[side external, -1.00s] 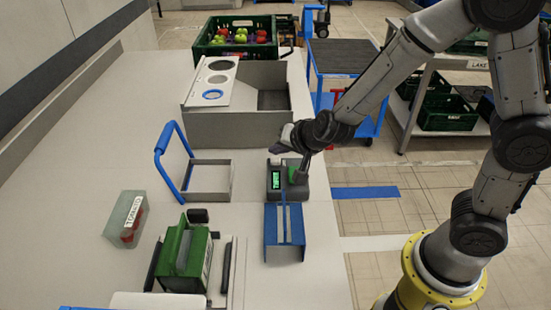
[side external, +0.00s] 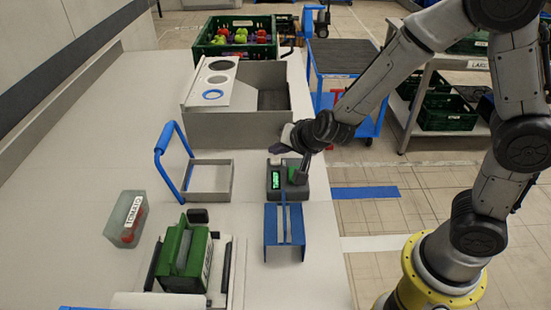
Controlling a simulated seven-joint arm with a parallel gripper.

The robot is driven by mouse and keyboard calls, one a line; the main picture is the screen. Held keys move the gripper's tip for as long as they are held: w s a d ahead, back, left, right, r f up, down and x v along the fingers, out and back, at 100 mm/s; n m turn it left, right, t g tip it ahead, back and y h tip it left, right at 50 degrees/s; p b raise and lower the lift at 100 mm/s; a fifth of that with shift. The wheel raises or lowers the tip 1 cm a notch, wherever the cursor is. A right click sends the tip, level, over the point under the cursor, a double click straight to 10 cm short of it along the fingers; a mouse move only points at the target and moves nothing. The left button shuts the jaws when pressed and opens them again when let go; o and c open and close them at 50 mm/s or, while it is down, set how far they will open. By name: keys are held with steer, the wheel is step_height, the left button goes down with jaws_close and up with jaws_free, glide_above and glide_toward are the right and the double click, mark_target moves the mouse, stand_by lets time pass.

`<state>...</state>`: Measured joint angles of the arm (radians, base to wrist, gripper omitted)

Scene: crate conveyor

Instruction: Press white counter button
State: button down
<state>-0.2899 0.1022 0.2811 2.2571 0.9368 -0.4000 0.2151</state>
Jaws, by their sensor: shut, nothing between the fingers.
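The counter (side external: 274,190) is a dark grey box with a lit green display, on the table near its right edge. A small white patch, apparently the white button (side external: 275,162), shows at its back left. A green part (side external: 292,174) shows at its right. My gripper (side external: 301,178) points down over the right side of the counter, right of the white patch. It is shut and empty. Its fingertips are small and dark here, and I cannot tell whether they touch the counter.
A blue holder (side external: 285,250) stands in front of the counter. A grey tray with a blue handle (side external: 161,140) is to the left. A large grey box (side external: 225,130) and a green crate (side external: 205,51) of produce stand behind. A tomato container (side external: 116,222) and green press-like block (side external: 185,265) are at front left.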

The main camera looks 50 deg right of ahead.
mark_target(278, 162)
steer(key=shift+f, duration=0.15)
stand_by(0.5)
steer(key=shift+f, duration=0.3)
steer(key=shift+f, duration=0.55)
stand_by(0.9)
steer(key=shift+r, duration=0.95)
steer(key=shift+r, duration=2.5)
